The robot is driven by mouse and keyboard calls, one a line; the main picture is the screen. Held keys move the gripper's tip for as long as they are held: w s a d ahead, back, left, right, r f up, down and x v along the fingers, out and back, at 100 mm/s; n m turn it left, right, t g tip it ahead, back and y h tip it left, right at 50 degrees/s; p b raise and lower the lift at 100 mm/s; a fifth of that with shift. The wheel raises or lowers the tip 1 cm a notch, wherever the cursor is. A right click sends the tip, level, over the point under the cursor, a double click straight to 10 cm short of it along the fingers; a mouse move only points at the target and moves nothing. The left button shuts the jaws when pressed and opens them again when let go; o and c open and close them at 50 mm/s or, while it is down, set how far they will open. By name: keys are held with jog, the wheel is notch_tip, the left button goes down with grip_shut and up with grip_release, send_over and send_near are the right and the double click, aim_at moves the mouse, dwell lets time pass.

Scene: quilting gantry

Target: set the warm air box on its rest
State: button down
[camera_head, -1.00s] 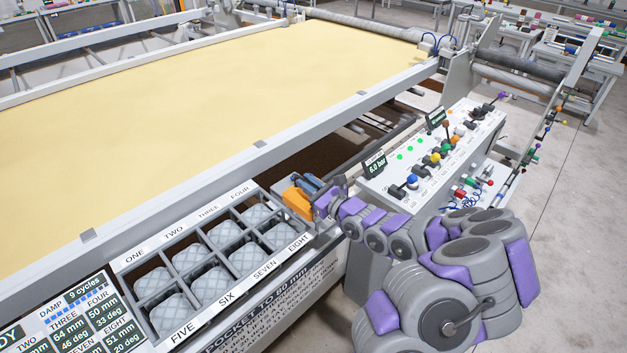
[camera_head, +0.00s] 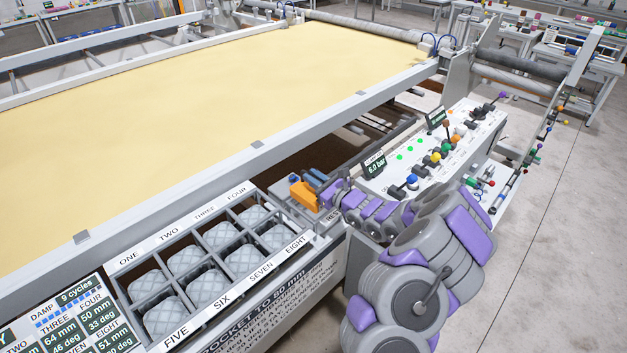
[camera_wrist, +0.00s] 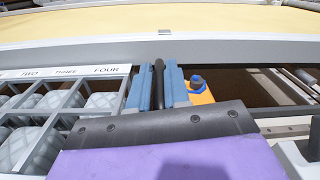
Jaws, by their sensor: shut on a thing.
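The warm air box appears to be the orange block (camera_head: 303,196) at the right end of the pocket tray. My gripper (camera_head: 316,179) is beside it, its blue fingers just behind it. In the wrist view, the blue fingers (camera_wrist: 158,84) are closed on a dark upright bar, which looks like the box's handle. The orange body with a blue knob (camera_wrist: 202,95) shows just right of the fingers, partly hidden by my wrist. A plate lettered "RES…" (camera_head: 331,216), seemingly the rest, lies just right of the orange block. I cannot tell whether the box touches it.
The pocket tray (camera_head: 215,272), with several grey quilted pads in numbered pockets, lies left of the box. A control panel (camera_head: 440,150) with coloured knobs and levers stands right. The gantry rail (camera_head: 258,146) and yellow cloth (camera_head: 200,95) run behind. A dark gap lies beyond the gripper.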

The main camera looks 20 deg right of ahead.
jog(key=shift+r, duration=0.15)
jog(key=shift+a+f, duration=0.2)
jog(key=shift+f, duration=0.2)
jog(key=shift+d+f, duration=0.1)
jog(key=shift+f, duration=0.1)
jog(key=c, duration=1.1)
grip_release()
